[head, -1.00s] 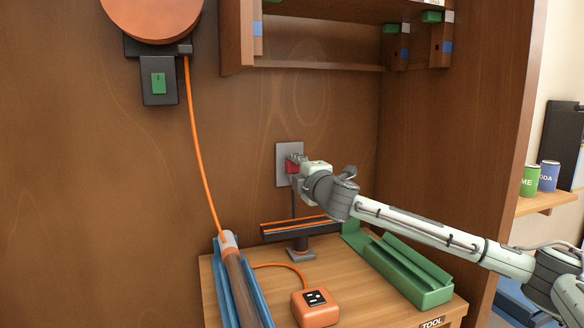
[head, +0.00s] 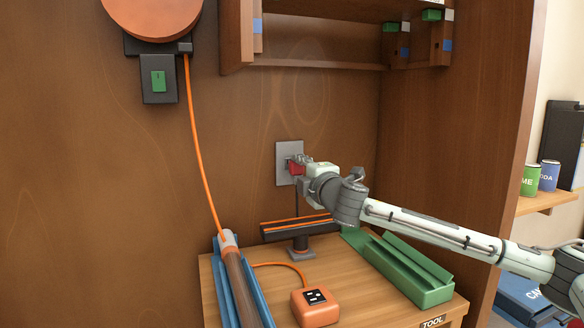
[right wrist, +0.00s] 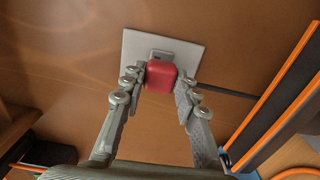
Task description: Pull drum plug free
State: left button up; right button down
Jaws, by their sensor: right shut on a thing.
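The red plug (head: 295,168) is at the grey wall plate (head: 283,151) on the brown back panel. In the right wrist view the plug (right wrist: 160,76) is a red block in front of the pale plate (right wrist: 186,54), with a grey socket piece (right wrist: 160,55) just behind its top edge. My right gripper (head: 303,169) is shut on the plug from the right side; its two fingers flank it in the right wrist view (right wrist: 160,85). Whether the plug still touches the socket I cannot tell. A dark cord (head: 296,203) hangs below it. My left gripper is out of view.
An orange drum (head: 152,17) hangs at upper left, its orange cord running to a blue cradle (head: 262,300). Below the plate stand a dark rail stand (head: 300,243), an orange box (head: 315,309) and a green tray (head: 405,272). A shelf (head: 315,65) overhangs above.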

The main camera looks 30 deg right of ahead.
aim_at(298, 169)
jog(key=shift+b+v, duration=0.45)
jog(key=shift+v, duration=1.15)
